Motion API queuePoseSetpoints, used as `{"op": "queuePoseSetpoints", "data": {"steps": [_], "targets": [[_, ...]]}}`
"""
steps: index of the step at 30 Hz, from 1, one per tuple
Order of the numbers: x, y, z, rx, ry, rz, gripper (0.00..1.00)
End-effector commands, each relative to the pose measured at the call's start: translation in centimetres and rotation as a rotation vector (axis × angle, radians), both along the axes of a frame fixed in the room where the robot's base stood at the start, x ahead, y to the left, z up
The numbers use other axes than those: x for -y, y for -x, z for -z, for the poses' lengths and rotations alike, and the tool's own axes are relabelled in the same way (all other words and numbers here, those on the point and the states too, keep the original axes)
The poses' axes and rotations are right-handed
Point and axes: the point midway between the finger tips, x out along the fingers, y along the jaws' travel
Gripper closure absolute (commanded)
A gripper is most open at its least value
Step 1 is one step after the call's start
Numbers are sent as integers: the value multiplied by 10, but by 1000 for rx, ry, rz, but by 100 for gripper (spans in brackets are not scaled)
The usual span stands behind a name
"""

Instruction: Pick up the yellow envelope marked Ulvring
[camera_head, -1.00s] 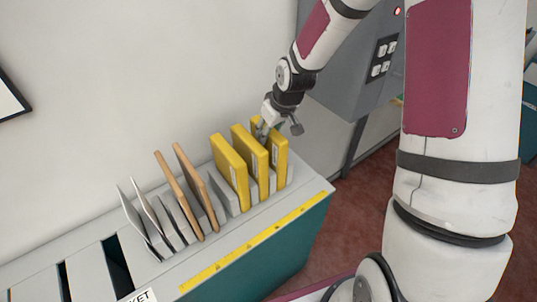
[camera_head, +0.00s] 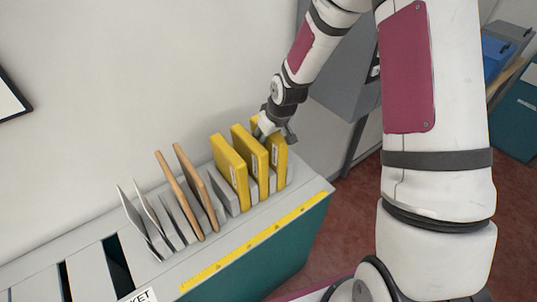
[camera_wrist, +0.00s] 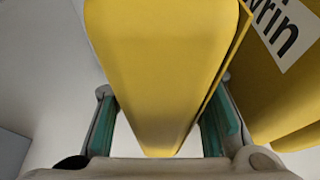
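Three thick yellow envelopes stand upright in slots at the right end of the counter rack: a left one (camera_head: 230,170), a middle one (camera_head: 250,150) and a right one (camera_head: 279,163). My gripper (camera_head: 273,132) is low over the top of the right one, and hides part of it. In the wrist view, a yellow envelope (camera_wrist: 160,70) lies between the green-padded fingers of my open gripper (camera_wrist: 160,128), with small gaps showing beside it. A neighbouring yellow envelope (camera_wrist: 295,105), outside the right finger, carries a white label (camera_wrist: 283,30) reading partly "vrin". The full name is cut off.
Two brown envelopes (camera_head: 195,185) and several thin grey or white pieces (camera_head: 150,212) stand further left in the rack. A yellow strip (camera_head: 250,243) runs along the counter's front edge. A grey cabinet (camera_head: 345,105) stands behind right. The wall is close behind the rack.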

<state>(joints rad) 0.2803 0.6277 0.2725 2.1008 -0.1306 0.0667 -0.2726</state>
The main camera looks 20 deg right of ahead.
Motion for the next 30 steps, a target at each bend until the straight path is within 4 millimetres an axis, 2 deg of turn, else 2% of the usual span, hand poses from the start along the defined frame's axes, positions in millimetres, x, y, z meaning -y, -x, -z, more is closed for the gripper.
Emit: {"op": "queuePoseSetpoints", "data": {"steps": [11, 12, 16, 17, 30], "targets": [[0, 0, 2, 0, 0, 0, 62], [0, 0, 2, 0, 0, 0, 66], [0, 0, 2, 0, 0, 0, 96], [0, 0, 2, 0, 0, 0, 100], [0, 0, -2, 1, 0, 0, 100]]}}
